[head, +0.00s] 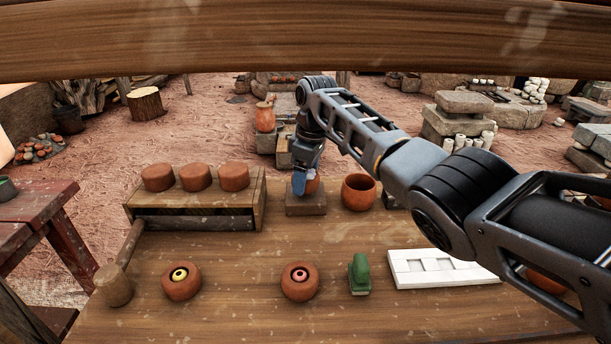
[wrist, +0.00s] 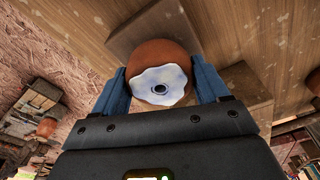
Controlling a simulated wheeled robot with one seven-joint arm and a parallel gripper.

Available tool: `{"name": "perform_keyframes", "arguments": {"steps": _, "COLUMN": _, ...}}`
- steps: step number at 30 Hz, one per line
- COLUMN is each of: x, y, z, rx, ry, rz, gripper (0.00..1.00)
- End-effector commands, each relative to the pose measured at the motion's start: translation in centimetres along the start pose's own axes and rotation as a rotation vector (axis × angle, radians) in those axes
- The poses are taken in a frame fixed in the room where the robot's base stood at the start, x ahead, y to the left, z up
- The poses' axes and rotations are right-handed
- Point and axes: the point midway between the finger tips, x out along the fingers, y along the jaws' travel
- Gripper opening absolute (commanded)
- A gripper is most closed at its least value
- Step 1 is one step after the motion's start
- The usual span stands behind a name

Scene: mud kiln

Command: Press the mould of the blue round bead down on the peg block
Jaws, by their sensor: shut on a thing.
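My gripper (head: 303,184) has blue fingers and is shut on a round terracotta mould (head: 313,184), which the fingers partly hide in the head view. In the wrist view the mould (wrist: 148,51) sits between both fingers, with a pale bluish-white, wavy-edged face and a small dark-centred blue ring in its middle. The peg block (head: 306,207), a brown block on the table, is directly below the gripper. Its pegs are hidden. I cannot tell whether the mould touches the block.
A terracotta bowl (head: 359,192) stands close right of the block. A wooden stand (head: 247,204) with three clay discs is left. Moulds with yellow (head: 181,283) and pink (head: 299,286) centres, a green object (head: 360,273) and a white tray (head: 440,281) stand in front.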

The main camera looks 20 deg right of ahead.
Motion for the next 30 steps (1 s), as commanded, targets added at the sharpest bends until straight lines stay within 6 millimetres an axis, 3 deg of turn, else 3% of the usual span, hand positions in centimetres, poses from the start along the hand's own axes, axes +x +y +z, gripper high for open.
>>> {"name": "perform_keyframes", "arguments": {"steps": 16, "x": 0.75, "y": -0.13, "z": 0.21, "rx": 0.001, "ry": -0.005, "rz": -0.004, "gripper": 0.26}}
{"name": "perform_keyframes", "arguments": {"steps": 17, "x": 0.77, "y": -0.14, "z": 0.22, "rx": 0.001, "ry": -0.005, "rz": -0.004, "gripper": 0.77}}
{"name": "perform_keyframes", "arguments": {"steps": 24, "x": 0.57, "y": -0.08, "z": 0.14, "rx": 0.001, "ry": -0.003, "rz": -0.002, "gripper": 1.00}}
{"name": "perform_keyframes", "arguments": {"steps": 30, "x": 0.50, "y": -0.07, "z": 0.13, "rx": 0.001, "ry": -0.003, "rz": -0.002, "gripper": 1.00}}
